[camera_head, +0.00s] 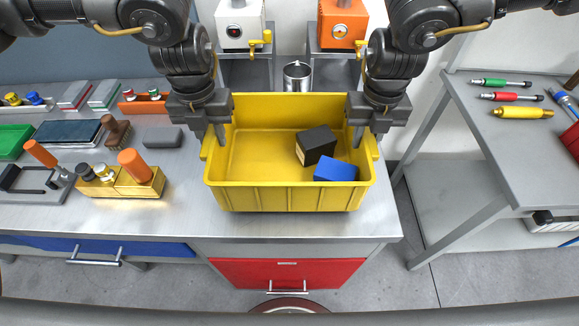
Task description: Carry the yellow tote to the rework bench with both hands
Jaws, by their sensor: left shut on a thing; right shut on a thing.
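The yellow tote (290,196) sits on or just above the right end of the metal bench top; I cannot tell if it touches. Inside it are a black block (318,143) and a blue block (336,170), both toward the right side. My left gripper (210,143) points down and is shut on the tote's left side wall. My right gripper (368,143) points down and is shut on its right side wall. The fingertips are partly hidden by the tote's walls. Which table is the rework bench is not marked in view.
Left of the tote, the bench (240,227) holds a brass valve block (123,187), a brush (115,128), a tablet (68,132) and a green tray (13,140). A grey table (540,150) with screwdrivers stands at the right, across a floor gap. White and orange boxes stand behind.

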